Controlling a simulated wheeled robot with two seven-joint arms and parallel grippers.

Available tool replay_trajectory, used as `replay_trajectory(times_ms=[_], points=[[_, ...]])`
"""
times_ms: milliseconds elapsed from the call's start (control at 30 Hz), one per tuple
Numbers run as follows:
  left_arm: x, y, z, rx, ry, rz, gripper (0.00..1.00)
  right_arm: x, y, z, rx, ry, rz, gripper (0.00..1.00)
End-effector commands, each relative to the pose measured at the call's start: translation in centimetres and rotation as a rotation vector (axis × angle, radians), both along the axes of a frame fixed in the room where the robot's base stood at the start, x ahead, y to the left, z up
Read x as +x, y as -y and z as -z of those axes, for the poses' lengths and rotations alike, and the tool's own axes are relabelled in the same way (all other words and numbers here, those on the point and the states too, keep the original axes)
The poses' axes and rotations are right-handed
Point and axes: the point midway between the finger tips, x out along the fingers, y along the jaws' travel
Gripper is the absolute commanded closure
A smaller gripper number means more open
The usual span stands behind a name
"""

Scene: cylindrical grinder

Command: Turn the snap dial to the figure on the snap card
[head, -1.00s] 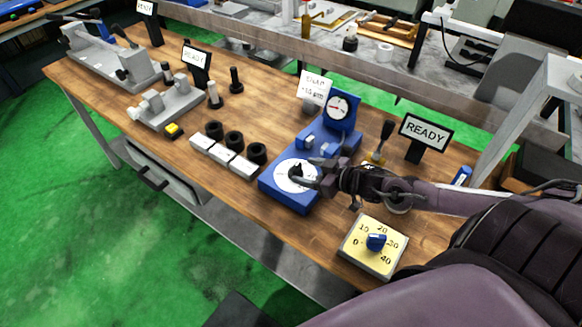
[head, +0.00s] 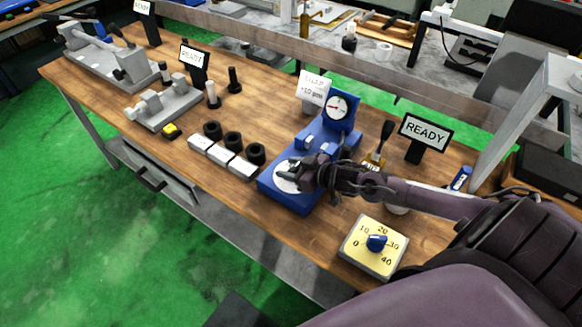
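The blue snap gauge (head: 275,192) stands at the table's front with a white dial disc (head: 284,184) on its top face. A small round meter (head: 337,106) with a reddish needle rises at its back. My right gripper (head: 294,170) is over the disc, with its fingers at the disc's middle. The fingers hide the centre knob and most of the disc's marks, so the dial's setting and any grip are unclear. The white snap card (head: 313,89) stands behind the gauge and seems to read +10 µm. My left gripper is out of view.
A yellow box (head: 369,258) with a blue knob and a 0 to 40 scale sits right of the gauge. A READY sign (head: 425,133) stands behind my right forearm. White blocks (head: 221,155) and black rings (head: 233,141) lie left of the gauge.

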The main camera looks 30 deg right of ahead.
Motion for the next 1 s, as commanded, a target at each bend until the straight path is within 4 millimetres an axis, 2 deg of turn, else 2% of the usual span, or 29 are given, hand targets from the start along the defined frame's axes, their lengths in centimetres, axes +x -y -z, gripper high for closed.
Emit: replay_trajectory(times_ms=[33,200,567,1000], points=[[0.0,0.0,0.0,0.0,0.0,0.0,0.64,0.0,0.0,0.0,0.0,0.0,0.0,0.62],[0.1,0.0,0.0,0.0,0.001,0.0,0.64,0.0,0.0,0.0,0.0,0.0,0.0,0.83],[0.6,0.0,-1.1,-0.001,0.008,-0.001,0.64,0.0,0.0,-0.2,0.004,0.0,0.064,0.83],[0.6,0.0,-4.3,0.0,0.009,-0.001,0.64,0.0,0.3,-0.2,0.011,-0.004,0.418,0.83]])
